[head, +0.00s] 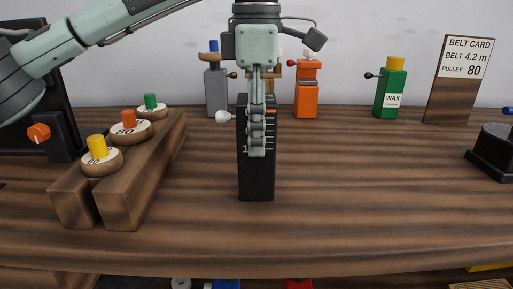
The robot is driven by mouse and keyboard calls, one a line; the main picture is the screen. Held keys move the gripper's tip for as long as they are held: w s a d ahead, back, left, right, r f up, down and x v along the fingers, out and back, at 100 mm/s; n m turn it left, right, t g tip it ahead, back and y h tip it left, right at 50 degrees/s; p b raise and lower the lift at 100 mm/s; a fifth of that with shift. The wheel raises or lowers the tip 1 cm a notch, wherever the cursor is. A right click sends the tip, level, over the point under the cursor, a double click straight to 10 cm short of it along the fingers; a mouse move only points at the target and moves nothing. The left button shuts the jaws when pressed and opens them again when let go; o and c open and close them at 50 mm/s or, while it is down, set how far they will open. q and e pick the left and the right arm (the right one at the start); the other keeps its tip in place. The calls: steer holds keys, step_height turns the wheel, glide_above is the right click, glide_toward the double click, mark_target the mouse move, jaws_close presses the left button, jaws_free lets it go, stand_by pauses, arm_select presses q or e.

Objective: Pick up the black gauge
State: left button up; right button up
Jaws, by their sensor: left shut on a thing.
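The black gauge (257,182) is a tall dark upright block with a white scale and an orange mark on its front, in the middle of the head view. A pale knob sticks out at its left side. My left gripper (257,150) reaches down from above and is shut on the gauge, covering the middle of its face. The gauge's base appears to be at the table top; I cannot tell whether it touches. My right gripper is not in view.
A wooden rack (130,200) with several coloured-knob pulleys stands at left. A belt card (459,80) and a black device (492,152) are at right. The table (370,205) is clear right of the gauge.

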arm_select(q)
jaws_close()
steer(key=shift+r, duration=0.1)
